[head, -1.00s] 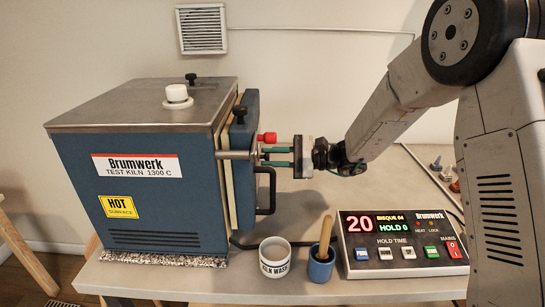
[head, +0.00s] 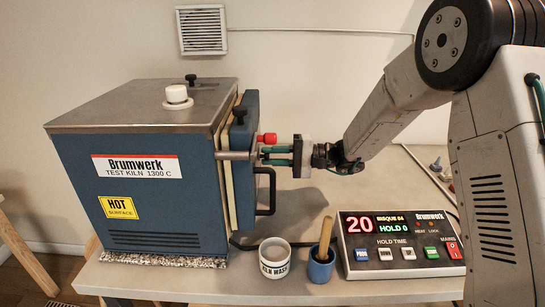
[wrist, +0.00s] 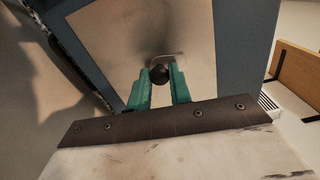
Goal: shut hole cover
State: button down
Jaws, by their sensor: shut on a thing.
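The blue test kiln (head: 165,190) stands at the left of the table, its door (head: 243,160) shown edge-on. My gripper (head: 264,155) reaches the door's front from the right with its green fingers. In the wrist view my gripper (wrist: 160,73) is shut on a small dark knob (wrist: 160,74). A thin bright metal piece, seemingly the hole cover (wrist: 172,55), shows just beyond the knob against the door's bare metal panel (wrist: 140,45). The hole itself is not visible, so I cannot tell whether it is covered.
Near my fingers are a red knob (head: 267,138) and a black door handle (head: 268,190). In front stand a white kiln wash pot (head: 274,262), a blue cup with a wooden-handled tool (head: 320,268) and a controller box (head: 402,246). A white plug (head: 177,94) sits on the kiln top.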

dwell(0.4)
jog(key=c, duration=1.3)
grip_release()
jog(key=d, duration=0.7)
jog(key=shift+d, duration=0.4)
jog(key=shift+s, duration=0.2)
